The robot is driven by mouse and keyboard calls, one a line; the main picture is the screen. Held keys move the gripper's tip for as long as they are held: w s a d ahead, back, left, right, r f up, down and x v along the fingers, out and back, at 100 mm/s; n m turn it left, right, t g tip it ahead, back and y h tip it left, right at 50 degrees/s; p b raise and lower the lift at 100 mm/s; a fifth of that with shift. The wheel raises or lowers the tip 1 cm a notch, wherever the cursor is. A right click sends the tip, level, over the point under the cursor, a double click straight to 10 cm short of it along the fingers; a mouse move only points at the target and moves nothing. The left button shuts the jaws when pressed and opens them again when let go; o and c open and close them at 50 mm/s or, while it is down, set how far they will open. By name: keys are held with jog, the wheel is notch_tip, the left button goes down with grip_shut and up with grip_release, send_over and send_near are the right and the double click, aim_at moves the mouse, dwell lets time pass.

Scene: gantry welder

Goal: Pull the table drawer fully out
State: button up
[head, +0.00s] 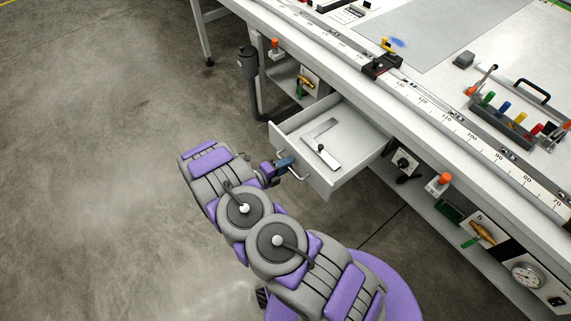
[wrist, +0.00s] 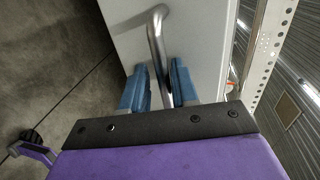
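The white table drawer (head: 352,168) stands well out from under the table, showing its inside. A flat metal square with a dark-knobbed bar lies in it. A bent metal handle (head: 299,175) is on its front. My gripper (head: 284,164), with blue fingers, is at the handle. In the wrist view the handle (wrist: 155,35) runs down between the two blue fingers (wrist: 164,88), which are close on either side of it, before the pale drawer front (wrist: 200,35). The fingers look shut on the handle. The drawer's back end is hidden under the tabletop.
The long white table (head: 450,85) carries a ruler rail, a black clamp (head: 382,66) and a rack of coloured tools (head: 505,115). A dark grey post (head: 249,80) stands left of the drawer. A lower shelf holds gauges and orange-knobbed parts. The concrete floor (head: 90,150) at left is clear.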

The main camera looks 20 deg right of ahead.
jog(key=shift+a+r, duration=0.1)
jog(key=shift+r, duration=0.05)
jog(key=p+v, duration=0.2)
jog(key=v, duration=1.5)
jog(key=shift+a, duration=0.2)
